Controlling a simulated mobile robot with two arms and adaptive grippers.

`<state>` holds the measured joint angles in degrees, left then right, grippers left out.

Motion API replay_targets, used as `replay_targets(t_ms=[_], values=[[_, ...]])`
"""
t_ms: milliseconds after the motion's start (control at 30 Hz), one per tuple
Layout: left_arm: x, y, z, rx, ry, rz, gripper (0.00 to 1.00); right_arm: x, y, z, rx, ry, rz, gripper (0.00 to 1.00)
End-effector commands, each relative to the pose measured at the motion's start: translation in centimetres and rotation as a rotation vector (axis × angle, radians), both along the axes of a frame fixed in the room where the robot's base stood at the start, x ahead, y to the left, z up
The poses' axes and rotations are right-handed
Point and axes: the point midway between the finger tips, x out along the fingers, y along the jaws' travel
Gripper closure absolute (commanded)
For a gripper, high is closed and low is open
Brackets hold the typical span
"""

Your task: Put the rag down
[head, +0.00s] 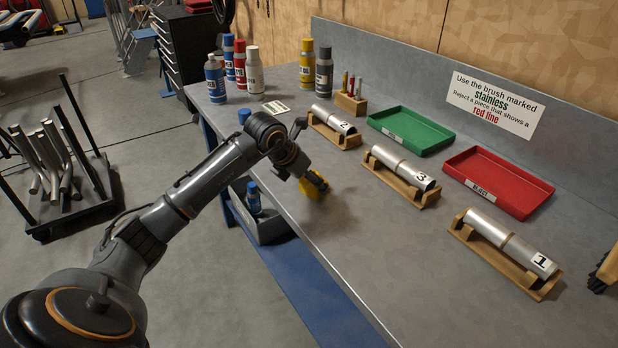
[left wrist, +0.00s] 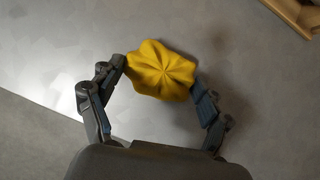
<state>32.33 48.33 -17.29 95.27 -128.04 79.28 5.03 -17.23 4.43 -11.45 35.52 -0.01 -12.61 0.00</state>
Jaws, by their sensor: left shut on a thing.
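The rag is a yellow, bunched-up cloth (head: 314,186) at the end of my left arm in the head view, low over the grey workbench (head: 370,245) near its front left edge. It also shows in the left wrist view as a yellow, folded bundle (left wrist: 162,72). My left gripper (head: 306,177) is shut on the rag, with one finger at each side of it in the left wrist view (left wrist: 161,80). I cannot tell whether the rag touches the bench top. My right gripper is not in view.
Wooden cradles with metal tubes marked 2 (head: 335,126), 3 (head: 403,174) and 1 (head: 508,243) stand to the right. Behind them are a green tray (head: 411,130) and a red tray (head: 497,181). Several bottles (head: 254,72) stand at the far end. The bench's near middle is clear.

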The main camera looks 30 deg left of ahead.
Motion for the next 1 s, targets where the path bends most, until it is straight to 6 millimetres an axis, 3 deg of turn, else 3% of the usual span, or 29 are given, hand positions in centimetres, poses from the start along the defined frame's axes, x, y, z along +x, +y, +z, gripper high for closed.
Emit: replay_targets(t_ms=[33, 67, 133, 167, 633, 1000], values=[[0.0, 0.0, 0.0, 0.0, 0.0, 0.0, 0.47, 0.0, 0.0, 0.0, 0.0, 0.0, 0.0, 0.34], [0.0, 0.0, 0.0, 0.0, 0.0, 0.0, 0.16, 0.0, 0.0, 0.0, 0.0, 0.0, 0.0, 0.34], [0.0, 0.0, 0.0, 0.0, 0.0, 0.0, 0.02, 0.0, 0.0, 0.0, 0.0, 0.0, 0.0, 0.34], [0.0, 0.0, 0.0, 0.0, 0.0, 0.0, 0.0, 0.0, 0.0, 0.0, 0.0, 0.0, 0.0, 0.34], [-0.4, 0.2, 0.7, 0.001, -0.001, 0.002, 0.0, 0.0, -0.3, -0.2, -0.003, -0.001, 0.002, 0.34], [-4.2, 0.9, 6.8, 0.002, -0.004, 0.001, 0.0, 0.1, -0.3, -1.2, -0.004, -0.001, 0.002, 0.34]])
